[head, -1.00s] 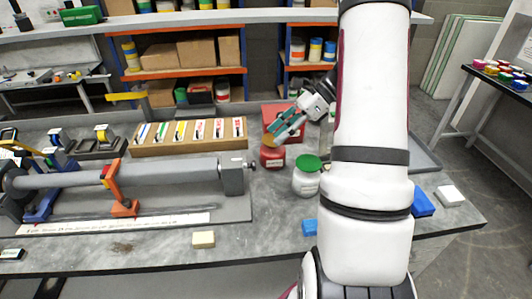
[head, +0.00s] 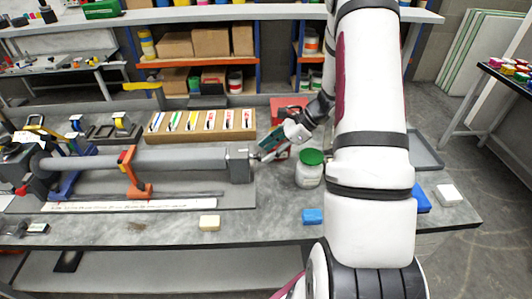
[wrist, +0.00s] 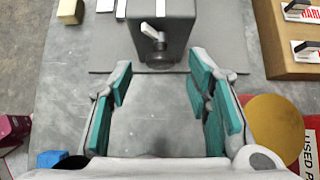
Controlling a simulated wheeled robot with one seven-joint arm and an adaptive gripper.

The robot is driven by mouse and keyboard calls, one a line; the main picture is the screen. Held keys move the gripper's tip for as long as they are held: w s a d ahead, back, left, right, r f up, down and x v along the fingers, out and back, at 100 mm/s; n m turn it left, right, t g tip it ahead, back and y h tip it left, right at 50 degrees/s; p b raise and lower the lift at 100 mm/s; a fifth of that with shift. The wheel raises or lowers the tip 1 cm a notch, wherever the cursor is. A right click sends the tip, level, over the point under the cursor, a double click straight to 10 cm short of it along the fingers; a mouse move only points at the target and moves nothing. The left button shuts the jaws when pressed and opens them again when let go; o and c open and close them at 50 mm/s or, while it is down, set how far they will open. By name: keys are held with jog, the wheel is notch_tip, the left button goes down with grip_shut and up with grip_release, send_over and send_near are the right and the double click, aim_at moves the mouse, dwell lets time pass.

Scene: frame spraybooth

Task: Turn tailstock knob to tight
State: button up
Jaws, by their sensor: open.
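The tailstock is a grey block (head: 239,166) at the right end of the long grey tube. It also shows at the top of the wrist view (wrist: 168,14). In the head view the knob is small, by the block's right face. My gripper (wrist: 160,72) is open and empty, with teal pads on both sides. The knob lies just beyond the fingertips, roughly between them, and no contact shows. In the head view my gripper (head: 266,150) is just right of the tailstock.
A white jar with a green lid (head: 309,170) stands right of my gripper. A gold-lidded red container (wrist: 274,122) is close to the right finger. A wooden marker rack (head: 203,125) stands behind the tailstock. Blue and cream blocks lie near the bench's front.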

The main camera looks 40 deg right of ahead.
jog(key=shift+x, duration=1.1)
grip_shut()
jog(key=shift+w, duration=0.1)
jog(key=shift+w+d+f+m+g+y+b, duration=0.15)
jog(key=shift+m+g+y+b, duration=0.75)
jog(key=shift+b, duration=0.8)
jog(key=shift+w+d+r+m+g+y+b, duration=0.15)
jog(key=shift+m+g+y+b, duration=0.55)
jog(key=shift+g+b, duration=0.7)
jog(key=shift+b, duration=0.35)
jog(key=shift+s, duration=0.1)
